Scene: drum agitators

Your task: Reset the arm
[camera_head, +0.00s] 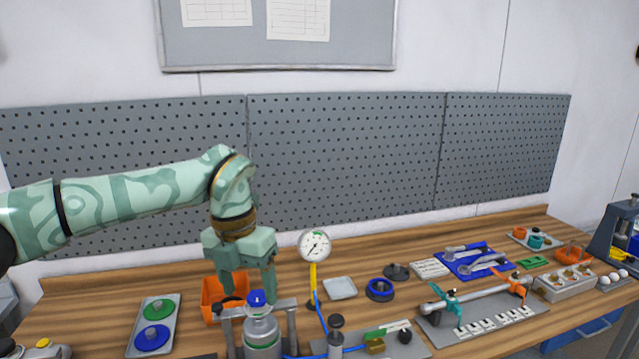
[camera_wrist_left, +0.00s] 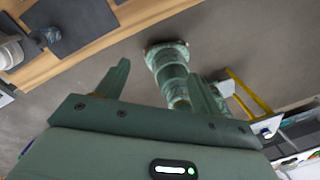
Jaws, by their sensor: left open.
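My left arm comes in from the left in the head view, pale green with darker patterns. In the left wrist view the two fingers of this gripper (camera_wrist_left: 157,72) are spread wide and empty, with the floor and a green patterned part of my own body beyond. My right gripper is in neither view.
The wooden bench (camera_head: 90,300) is crowded. An orange bin (camera_head: 212,298) and a pressure gauge (camera_head: 314,246) flank the gripper. A tray with green and blue discs (camera_head: 155,325) lies left, an agitator shaft (camera_head: 480,298) right. The pegboard (camera_head: 340,150) stands behind.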

